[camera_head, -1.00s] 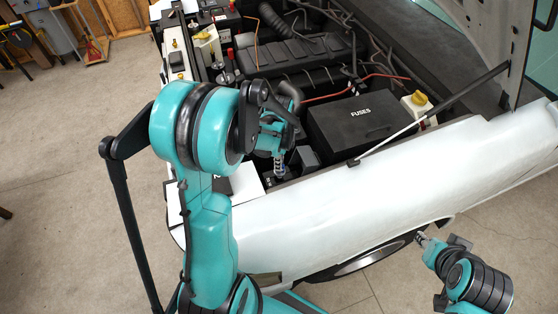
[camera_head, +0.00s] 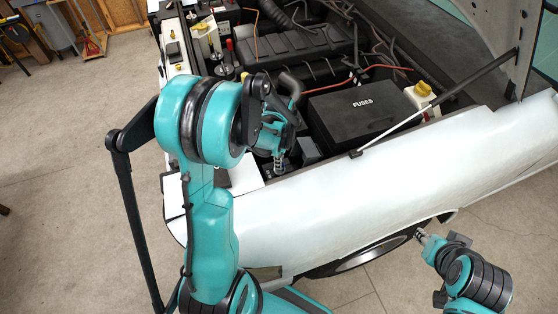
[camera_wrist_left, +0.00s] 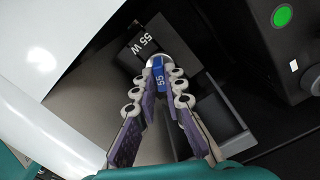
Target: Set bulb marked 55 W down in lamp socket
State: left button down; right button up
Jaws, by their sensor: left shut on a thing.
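My left gripper (camera_head: 279,164) points down into the engine bay, between the white fender and the fuse box. In the left wrist view its two purple-padded fingers (camera_wrist_left: 160,88) are shut on a small blue bulb (camera_wrist_left: 159,76) marked 55. A pale round part shows at the bulb's far end.
The black fuse box (camera_head: 362,118) stands close right of my left gripper. The white fender (camera_head: 380,190) runs along the near side. A prop rod (camera_head: 425,112) crosses behind it. A green dot (camera_wrist_left: 283,16) marks a dark box in the wrist view.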

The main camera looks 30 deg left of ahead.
pick_arm(q)
jog(key=c, duration=1.5)
grip_release()
notch_tip(320, 180, up, 12)
